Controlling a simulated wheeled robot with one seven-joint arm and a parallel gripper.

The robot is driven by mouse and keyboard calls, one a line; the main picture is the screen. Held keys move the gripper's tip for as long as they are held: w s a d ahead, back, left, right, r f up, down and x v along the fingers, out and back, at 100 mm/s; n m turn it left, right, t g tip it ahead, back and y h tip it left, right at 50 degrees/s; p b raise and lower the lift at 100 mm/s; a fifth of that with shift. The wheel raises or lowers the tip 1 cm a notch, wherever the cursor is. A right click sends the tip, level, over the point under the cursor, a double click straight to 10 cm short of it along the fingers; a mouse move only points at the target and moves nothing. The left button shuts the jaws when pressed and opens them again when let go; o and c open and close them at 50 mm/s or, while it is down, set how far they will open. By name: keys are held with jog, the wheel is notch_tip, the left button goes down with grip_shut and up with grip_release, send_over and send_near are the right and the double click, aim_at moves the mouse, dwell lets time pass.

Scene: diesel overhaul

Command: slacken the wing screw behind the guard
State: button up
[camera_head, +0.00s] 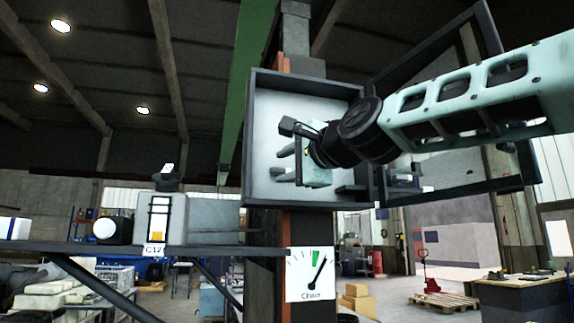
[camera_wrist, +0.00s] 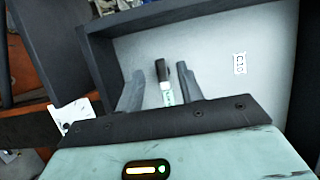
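An open shallow box (camera_head: 262,100) with a pale inside and dark rim is fixed on a column. A dark frame (camera_head: 488,35), perhaps the guard, stands swung out at its right. My gripper (camera_head: 278,163) reaches into the box from the right. In the wrist view my gripper (camera_wrist: 160,70) has its two grey fingers apart, pointing at the box's back panel. Between them shows a small part with a black top and pale green lower end (camera_wrist: 167,97), possibly the wing screw. Gaps show on both sides of it. In the head view my gripper hides this part.
A label reading C10 (camera_wrist: 240,63) is on the panel. A dial (camera_head: 311,274) with a green band hangs below the box, its needle right of the band. A shelf (camera_head: 60,246) with a C12-marked device (camera_head: 180,215) lies left. A green beam (camera_head: 245,75) rises behind.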

aim_at(280, 172)
jog(key=shift+w+a+p, duration=0.2)
jog(key=shift+w+a, duration=0.1)
jog(key=shift+w, duration=0.65)
jog(key=shift+w+a+p, duration=0.2)
jog(key=shift+w+a, duration=0.05)
jog(key=shift+w, duration=0.65)
grip_shut()
jog(key=shift+r+n+g+p, duration=0.35)
jog(key=shift+n+p, duration=0.25)
jog(key=shift+p, duration=0.65)
jog(key=shift+s+n+h+p, duration=0.1)
jog(key=shift+n+h+p, duration=0.2)
jog(key=shift+n+p, duration=0.45)
jog(key=n+p, duration=0.1)
jog(key=p, duration=0.1)
jog(key=shift+p, duration=0.3)
jog(key=shift+f+n+h, duration=0.35)
jog(key=shift+f+h, duration=0.05)
jog(key=shift+f, duration=0.05)
